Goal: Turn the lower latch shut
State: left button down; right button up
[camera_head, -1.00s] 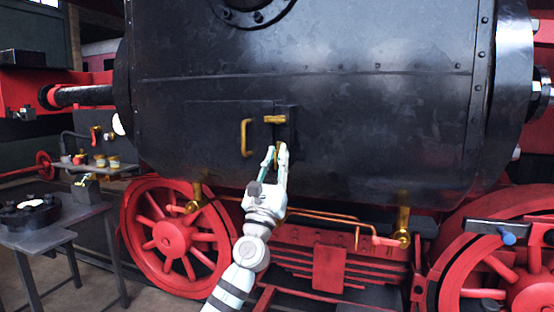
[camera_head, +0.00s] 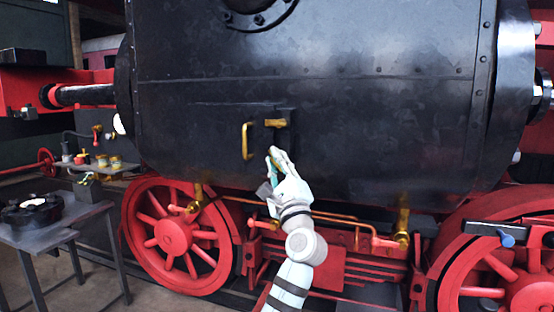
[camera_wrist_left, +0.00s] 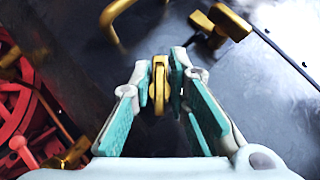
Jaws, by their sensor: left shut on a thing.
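The brass lower latch (camera_wrist_left: 159,88) is between the teal-padded fingers of my left gripper (camera_wrist_left: 161,76) in the left wrist view. The gripper is shut on it. In the head view my left gripper (camera_head: 274,154) is against the dark boiler side, just below the upper latch, and its fingers mostly hide the lower latch. The brass upper latch (camera_head: 276,122) lies level across the door's right edge. It also shows in the left wrist view (camera_wrist_left: 224,22), tilted in that picture. My right gripper is in neither view.
A brass door handle (camera_head: 246,140) stands out left of the latches and shows in the wrist view (camera_wrist_left: 116,22). Red wheels (camera_head: 172,238) and copper pipes lie below. A grey table (camera_head: 50,236) stands at the left.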

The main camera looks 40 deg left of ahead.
pick_arm(q)
jog(key=n+g+p, duration=0.2)
jog(key=n+g, duration=0.1)
jog(key=n, duration=0.1)
jog(key=shift+r+h+p, duration=0.1)
jog(key=shift+h+p, duration=0.25)
jog(key=shift+h, duration=0.05)
jog(key=n+g+h+p, duration=0.1)
jog(key=n+g+p, duration=0.1)
jog(key=n+p, duration=0.1)
jog(key=shift+f+n+g+h+p, duration=0.3)
jog(key=shift+n+g+h+p, duration=0.2)
jog(key=shift+n+h+p, duration=0.6)
jog(key=c, duration=1.8)
grip_release()
jog(key=shift+o, duration=0.2)
jog(key=v, duration=1.2)
jog(key=shift+f, duration=0.25)
